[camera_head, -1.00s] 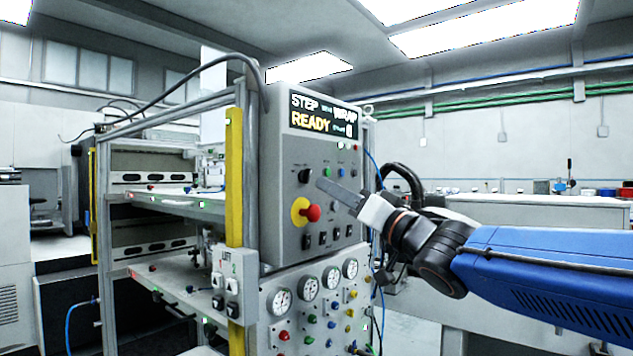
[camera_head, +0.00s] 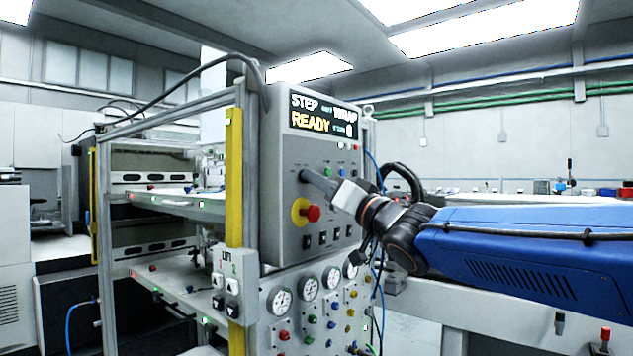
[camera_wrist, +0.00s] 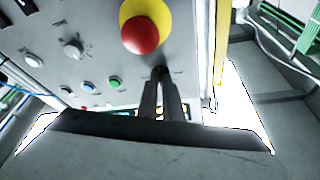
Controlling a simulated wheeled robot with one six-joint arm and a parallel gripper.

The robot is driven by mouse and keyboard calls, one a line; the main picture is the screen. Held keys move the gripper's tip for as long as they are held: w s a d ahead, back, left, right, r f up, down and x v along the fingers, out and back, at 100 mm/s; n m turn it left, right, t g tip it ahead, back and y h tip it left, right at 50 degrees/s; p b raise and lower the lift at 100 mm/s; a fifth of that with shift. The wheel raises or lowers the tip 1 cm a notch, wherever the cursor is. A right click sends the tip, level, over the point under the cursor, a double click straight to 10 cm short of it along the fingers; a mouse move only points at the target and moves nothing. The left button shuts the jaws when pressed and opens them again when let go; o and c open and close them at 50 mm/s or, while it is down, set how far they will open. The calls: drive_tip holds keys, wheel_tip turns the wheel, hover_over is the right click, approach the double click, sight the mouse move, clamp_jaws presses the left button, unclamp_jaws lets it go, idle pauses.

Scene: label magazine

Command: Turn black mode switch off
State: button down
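The knob's pointing direction is hidden.
A red emergency stop button (camera_head: 312,213) on a yellow base sits just below my fingers. Several small buttons and rocker switches (camera_head: 322,238) share the panel. The display (camera_head: 323,117) reads STEP, WRAP and READY. A yellow post (camera_head: 234,180) stands to the left.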

drive_tip(key=shift+w+n+g, duration=0.1)
drive_tip(key=shift+n+g, duration=0.2)
drive_tip(key=shift+n, duration=0.3)
drive_tip(key=n+g+y, duration=0.1)
drive_tip(key=n, duration=0.2)
drive_tip(key=n+y, duration=0.1)
drive_tip(key=n, duration=0.1)
drive_tip(key=shift+w+d+f+n+g, duration=0.1)
drive_tip(key=shift+w+d+n+g, duration=0.05)
drive_tip(key=shift+n+g, duration=0.25)
drive_tip(key=shift+w+d+r+n+g+y, duration=0.1)
drive_tip(key=shift+n+g+y, duration=0.2)
drive_tip(key=shift+n+g, duration=1.85)
drive_tip(key=shift+w+d+r+n+g+y, duration=0.1)
drive_tip(key=shift+n+g+y, duration=0.3)
drive_tip(key=shift+n, duration=3.25)
drive_tip(key=shift+w+r+n+g+y, duration=0.15)
drive_tip(key=shift+n+g, duration=1.3)
drive_tip(key=shift+n, duration=1.45)
drive_tip(key=shift+s, duration=0.1)
drive_tip(key=c, duration=1.9)
unclamp_jaws()
